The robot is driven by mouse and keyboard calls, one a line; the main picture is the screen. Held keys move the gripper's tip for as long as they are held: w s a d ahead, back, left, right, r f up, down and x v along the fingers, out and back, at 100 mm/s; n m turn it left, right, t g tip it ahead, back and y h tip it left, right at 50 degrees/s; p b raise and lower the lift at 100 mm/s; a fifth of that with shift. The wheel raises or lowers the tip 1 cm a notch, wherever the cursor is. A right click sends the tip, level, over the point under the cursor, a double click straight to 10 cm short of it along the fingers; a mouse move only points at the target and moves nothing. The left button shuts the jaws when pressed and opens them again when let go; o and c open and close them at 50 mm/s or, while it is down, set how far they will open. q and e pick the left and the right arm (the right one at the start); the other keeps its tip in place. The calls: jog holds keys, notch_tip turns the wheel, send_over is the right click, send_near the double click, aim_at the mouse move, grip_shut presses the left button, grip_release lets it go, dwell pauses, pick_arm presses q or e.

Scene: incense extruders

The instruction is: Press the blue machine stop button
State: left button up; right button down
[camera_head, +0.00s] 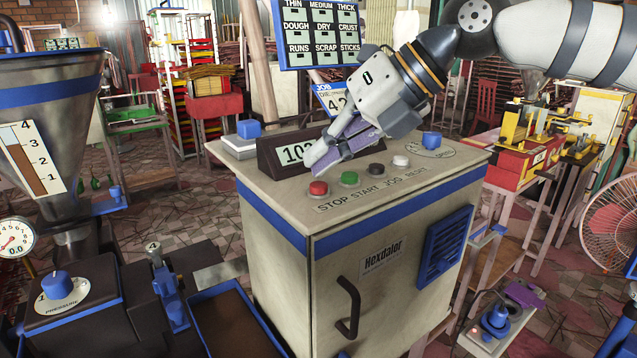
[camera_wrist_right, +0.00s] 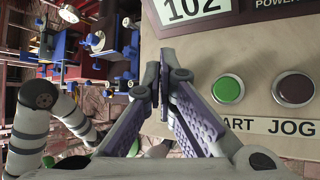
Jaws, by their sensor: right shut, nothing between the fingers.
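The blue-trimmed cabinet machine (camera_head: 350,240) stands in the middle of the head view. Its red stop button (camera_head: 318,188) is at the front left of the sloped top, above the word STOP. My right gripper (camera_head: 312,166) is shut and empty, pointing down and left with its tips just above and behind the red button. A small gap seems to show; contact cannot be told for sure. In the right wrist view the shut fingers (camera_wrist_right: 160,80) are left of the green start button (camera_wrist_right: 228,89), and the red button is hidden. My left gripper is not in view.
The green (camera_head: 349,178), dark jog (camera_head: 377,170) and white reset (camera_head: 401,161) buttons line up to the right. A number display (camera_head: 295,152) stands close behind the fingers. Blue knobs (camera_head: 249,129) (camera_head: 431,139) flank the top. A hopper (camera_head: 55,130) stands left.

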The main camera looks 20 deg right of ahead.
aim_at(322, 182)
jog(key=shift+r, duration=0.2)
jog(key=shift+r, duration=2.45)
